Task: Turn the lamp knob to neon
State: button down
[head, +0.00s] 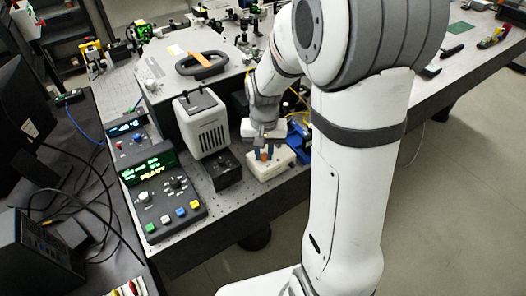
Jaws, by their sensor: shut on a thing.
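My gripper (264,150) points down over a small white box (263,172) near the bench's front edge. No label on the box is legible from here.
A control panel (160,203) with a green display and coloured buttons stands left. A grey-white vented unit (203,124) stands beside my gripper. A large housing with a black handle (202,63) is behind. A blue object (299,138) is close on the right.

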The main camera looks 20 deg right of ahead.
aim_at(264, 155)
jog(key=c, duration=1.3)
grip_release()
notch_tip(264, 155, up, 8)
jog(key=shift+f, duration=0.1)
jog(key=s+r+n+t, duration=0.3)
jog(key=s+r, duration=0.1)
jog(key=s, duration=1.1)
jog(key=shift+r, duration=0.15)
